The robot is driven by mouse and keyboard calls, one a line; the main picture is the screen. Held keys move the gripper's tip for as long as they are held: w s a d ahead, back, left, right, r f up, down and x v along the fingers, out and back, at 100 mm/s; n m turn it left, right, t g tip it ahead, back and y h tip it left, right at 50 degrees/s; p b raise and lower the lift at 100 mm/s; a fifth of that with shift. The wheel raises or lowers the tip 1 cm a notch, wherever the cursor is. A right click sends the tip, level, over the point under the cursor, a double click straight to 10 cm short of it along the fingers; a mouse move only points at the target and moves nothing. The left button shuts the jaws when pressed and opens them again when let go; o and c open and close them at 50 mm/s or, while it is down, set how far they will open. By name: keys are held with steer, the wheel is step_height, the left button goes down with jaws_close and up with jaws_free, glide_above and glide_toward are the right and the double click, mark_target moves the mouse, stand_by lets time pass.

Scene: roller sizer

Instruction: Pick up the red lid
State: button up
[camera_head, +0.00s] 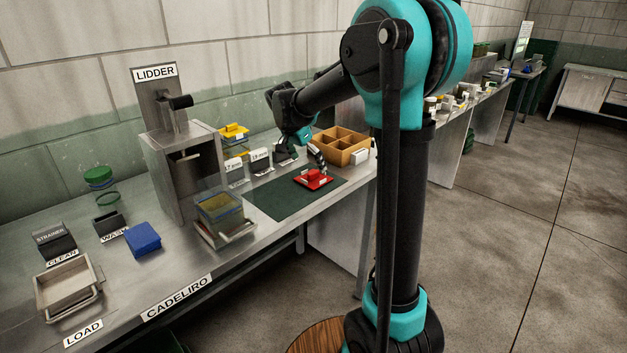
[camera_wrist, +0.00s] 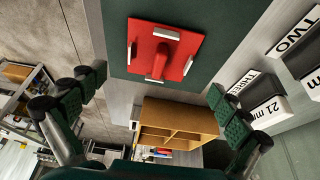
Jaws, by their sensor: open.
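The red lid (camera_head: 314,179) lies flat on a dark green mat (camera_head: 275,201) on the metal bench. It is a square plate with a raised red handle and pale tabs at its sides. In the wrist view the lid (camera_wrist: 143,37) is at the top centre, with the handle pointing down the picture. My gripper (camera_wrist: 152,86) is open, its two fingers wide apart to the left and right below the lid's image. Nothing is between them. In the head view my gripper (camera_head: 303,148) hangs above and behind the lid, apart from it.
A wooden divided box (camera_head: 358,146) stands just right of the mat's back; labelled blocks (camera_head: 259,160) stand behind the mat. A blue block (camera_head: 143,240) lies further left. The mat around the lid is clear.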

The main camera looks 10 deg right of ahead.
mark_target(313, 172)
steer(key=shift+x, duration=2.7)
steer(key=shift+d, duration=0.1)
steer(key=shift+c, duration=0.6)
steer(key=shift+s+r, duration=0.1)
steer(key=c, duration=1.2)
